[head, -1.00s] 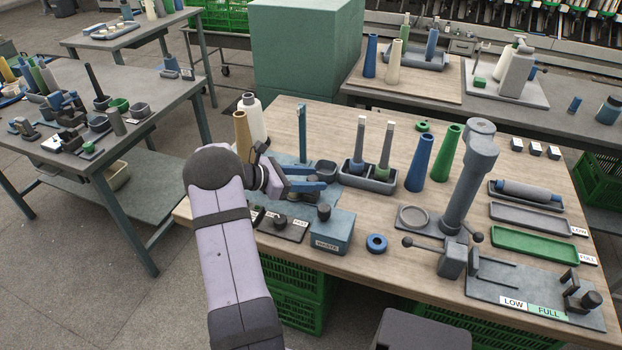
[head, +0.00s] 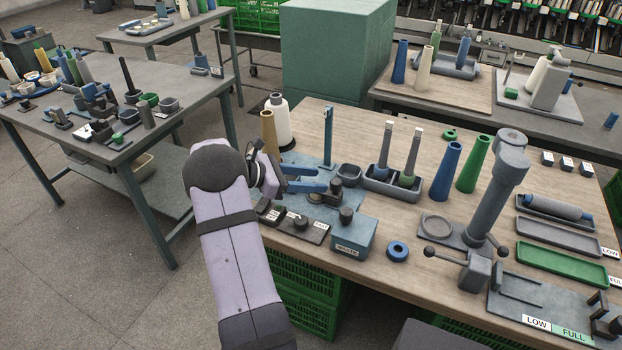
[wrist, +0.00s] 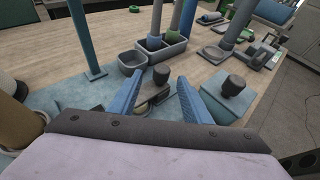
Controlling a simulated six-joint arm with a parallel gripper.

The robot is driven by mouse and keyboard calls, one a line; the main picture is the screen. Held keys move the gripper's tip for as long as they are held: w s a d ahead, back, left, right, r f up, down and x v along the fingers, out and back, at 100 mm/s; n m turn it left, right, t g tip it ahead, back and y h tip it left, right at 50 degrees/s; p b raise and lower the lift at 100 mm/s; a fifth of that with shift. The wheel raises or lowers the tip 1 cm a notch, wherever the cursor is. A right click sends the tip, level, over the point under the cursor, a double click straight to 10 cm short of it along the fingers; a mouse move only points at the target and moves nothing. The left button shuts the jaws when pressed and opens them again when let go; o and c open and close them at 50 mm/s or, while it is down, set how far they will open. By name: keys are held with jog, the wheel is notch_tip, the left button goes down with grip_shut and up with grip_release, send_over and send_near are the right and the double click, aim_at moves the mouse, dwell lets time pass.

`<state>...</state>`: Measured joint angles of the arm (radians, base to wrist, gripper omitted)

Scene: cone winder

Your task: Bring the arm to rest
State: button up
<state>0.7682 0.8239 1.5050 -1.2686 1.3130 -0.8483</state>
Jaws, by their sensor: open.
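My gripper (head: 322,179) is over the left end of the wooden bench, above the blue-grey mat (head: 345,217). Its two blue fingers are spread apart with nothing held between them. In the wrist view the open fingers (wrist: 163,92) point away toward the grey tray, and a dark knob on a small base shows beyond and between them. My arm reaches in from the bottom of the head view.
A blue post (head: 328,137), a two-well tray (head: 391,184) and the blue waste box (head: 353,240) are nearby. Open floor lies left of the bench.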

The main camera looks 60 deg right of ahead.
jog(key=w+a+t, duration=0.1)
jog(key=w+a, duration=0.1)
jog(key=a, duration=0.2)
jog(key=w+a+f+m+t+y, duration=0.1)
jog(key=w+a, duration=0.1)
jog(key=a, duration=0.2)
jog(key=w+a+f+t+y, duration=0.1)
jog(key=w+a, duration=0.1)
jog(key=a, duration=0.3)
jog(key=shift+m, duration=0.4)
jog(key=s+a+f+m+t+y, duration=0.1)
jog(key=a+f+m+t+y, duration=0.2)
jog(key=a, duration=1.6)
jog(key=s+a+m+t+y, duration=0.2)
jog(key=a+m+t+y, duration=0.15)
jog(key=a, duration=1.55)
notch_tip(320, 180, up, 14)
jog(key=p, duration=1.4)
jog(key=shift+w+d+r+m+y+p, duration=0.2)
jog(key=shift+d+m+y+p, duration=0.15)
jog(key=shift+d+y, duration=0.1)
